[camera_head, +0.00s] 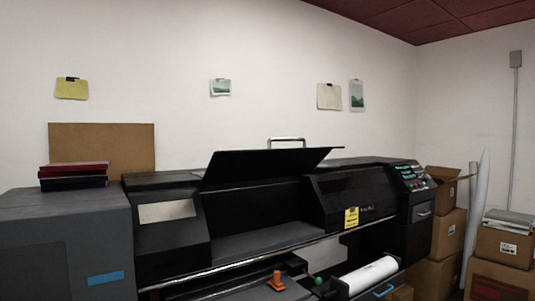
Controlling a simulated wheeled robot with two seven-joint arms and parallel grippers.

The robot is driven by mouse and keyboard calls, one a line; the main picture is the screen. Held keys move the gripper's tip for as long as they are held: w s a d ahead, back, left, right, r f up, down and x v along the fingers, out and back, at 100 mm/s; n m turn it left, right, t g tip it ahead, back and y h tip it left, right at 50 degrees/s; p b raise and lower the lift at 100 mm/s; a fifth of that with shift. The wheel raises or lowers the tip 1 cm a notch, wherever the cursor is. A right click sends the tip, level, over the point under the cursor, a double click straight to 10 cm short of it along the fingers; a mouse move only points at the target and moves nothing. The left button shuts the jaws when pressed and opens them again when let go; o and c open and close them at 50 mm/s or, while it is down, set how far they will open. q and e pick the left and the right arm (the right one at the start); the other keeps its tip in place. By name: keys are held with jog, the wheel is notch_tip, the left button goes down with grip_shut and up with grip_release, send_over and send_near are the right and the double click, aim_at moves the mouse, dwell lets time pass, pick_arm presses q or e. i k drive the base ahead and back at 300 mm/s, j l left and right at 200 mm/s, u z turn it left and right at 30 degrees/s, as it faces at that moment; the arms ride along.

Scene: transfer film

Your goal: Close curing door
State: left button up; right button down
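A wide black printer (350,192) stands in front of me. Its long black door (262,166) is raised and tilted, with the dark interior and a grey bed (255,240) showing below it. I take this door to be the curing door; no label on it can be read. A pale metal handle (287,140) shows at its upper edge. Neither of my grippers is in view.
A grey cabinet (60,240) with dark red and black books (74,175) on it stands at the left. A white roll (368,274), an orange part (275,281) and a green knob (318,280) sit low in front. Cardboard boxes (445,235) are stacked at the right.

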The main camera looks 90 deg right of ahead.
aim_at(232, 166)
jog(key=k+j+z, duration=0.1)
jog(key=z, duration=1.8)
jog(key=k+j, duration=0.05)
